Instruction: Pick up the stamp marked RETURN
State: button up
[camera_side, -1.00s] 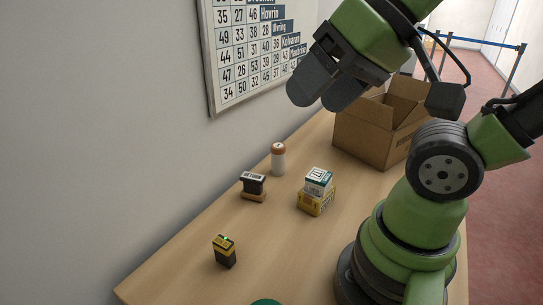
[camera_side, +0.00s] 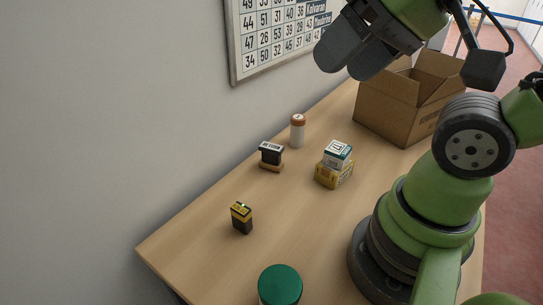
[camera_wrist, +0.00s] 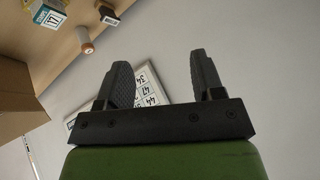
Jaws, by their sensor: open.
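The RETURN stamp (camera_side: 271,155) is a dark block with a white lettered label on a wooden base. It stands upright on the counter near the wall, left of the bottle. The stamp also shows at the top edge of the wrist view (camera_wrist: 108,15), partly cut off. My gripper (camera_side: 334,60) is high above the counter, well apart from the stamp, at upper right in the side view. In the wrist view its two dark fingers (camera_wrist: 158,75) are spread with nothing between them; the wall and part of the chart lie behind.
A white bottle with an orange-brown cap (camera_side: 298,133) stands beside the stamp. A white-teal box (camera_side: 338,153) sits on a yellow box (camera_side: 333,176). A black-yellow block (camera_side: 241,218), a green round thing (camera_side: 280,284) and an open cardboard box (camera_side: 390,113) are also there. A number chart (camera_side: 280,40) hangs on the wall.

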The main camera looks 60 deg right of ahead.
jog(key=n+h, duration=0.4)
jog(key=h, duration=0.1)
send_over(272, 147)
jog(key=s+d, duration=0.2)
jog(key=s, duration=0.1)
notch_tip(272, 147, down, 9)
jog(key=shift+w+a+f+n+g+y, duration=0.4)
jog(key=shift+w+f+y, duration=0.2)
jog(key=shift+f, duration=2.5)
jog(key=shift+w+a+f+n+g+y, duration=0.3)
jog(key=shift+w+f+g+y, duration=0.3)
jog(key=shift+f, duration=2.45)
jog(key=shift+w+a+f+n+g+y, duration=0.25)
jog(key=shift+w+f+n+g+y, duration=0.35)
jog(key=shift+f, duration=2.5)
jog(key=shift+s, duration=0.15)
jog(key=c, duration=1)
